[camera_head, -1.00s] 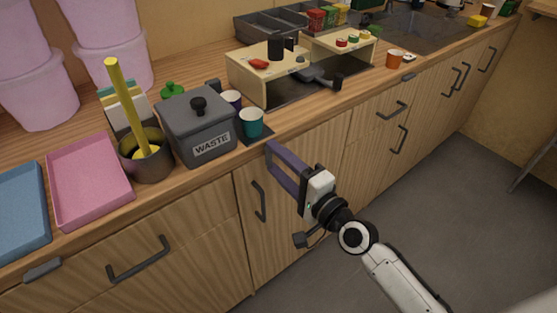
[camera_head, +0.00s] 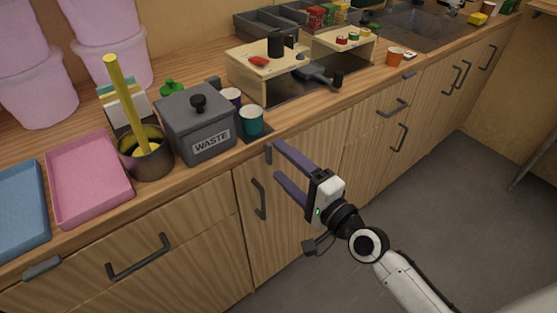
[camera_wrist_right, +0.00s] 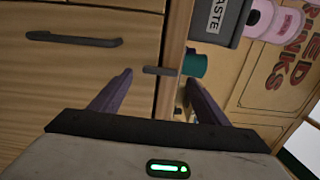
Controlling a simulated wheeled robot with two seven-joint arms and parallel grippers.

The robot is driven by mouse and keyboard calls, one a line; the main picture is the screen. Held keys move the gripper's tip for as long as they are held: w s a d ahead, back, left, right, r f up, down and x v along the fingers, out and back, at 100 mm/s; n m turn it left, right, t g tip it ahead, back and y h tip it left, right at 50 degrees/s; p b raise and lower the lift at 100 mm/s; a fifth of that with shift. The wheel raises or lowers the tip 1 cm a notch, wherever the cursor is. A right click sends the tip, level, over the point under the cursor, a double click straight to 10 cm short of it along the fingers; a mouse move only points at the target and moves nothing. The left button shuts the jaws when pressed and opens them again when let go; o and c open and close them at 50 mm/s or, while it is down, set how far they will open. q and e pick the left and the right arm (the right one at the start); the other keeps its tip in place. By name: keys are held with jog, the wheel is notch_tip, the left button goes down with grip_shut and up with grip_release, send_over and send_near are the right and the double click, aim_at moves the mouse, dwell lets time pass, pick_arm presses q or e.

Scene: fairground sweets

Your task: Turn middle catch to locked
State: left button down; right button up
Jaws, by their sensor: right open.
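The middle catch (camera_head: 268,153) is a small dark grey bar on the cabinet's front edge, below the teal cup. It stands upright in the head view. In the right wrist view the catch (camera_wrist_right: 160,71) lies crosswise, ahead of the gap between my fingers. My right gripper (camera_head: 277,161) is open and empty, with its purple fingertips close to the catch. Its fingers also show in the wrist view (camera_wrist_right: 160,84), one to each side of the catch. I cannot tell whether either touches it. My left gripper is not in view.
A left catch (camera_head: 42,267) and a right catch (camera_head: 409,75) lie along the counter edge. A door handle (camera_head: 259,199) is just below the gripper. The teal cup (camera_head: 251,121) and waste bin (camera_head: 198,125) stand above, near the edge. The floor in front is clear.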

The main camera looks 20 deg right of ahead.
jog(key=b+v, duration=0.1)
jog(key=v, duration=0.7)
jog(key=s+a+f+n+g+h, duration=0.1)
jog(key=s+f+n+g, duration=0.1)
jog(key=s+f+n, duration=0.3)
jog(key=s+f+n+g+h, duration=0.1)
jog(key=s+f+n+g, duration=0.2)
jog(key=f, duration=0.9)
jog(key=s+a+f+n+g+h, duration=0.1)
jog(key=s+f+n+g, duration=0.2)
jog(key=s+f+n, duration=0.5)
jog(key=shift+a+f+h, duration=0.3)
jog(key=shift+h, duration=0.1)
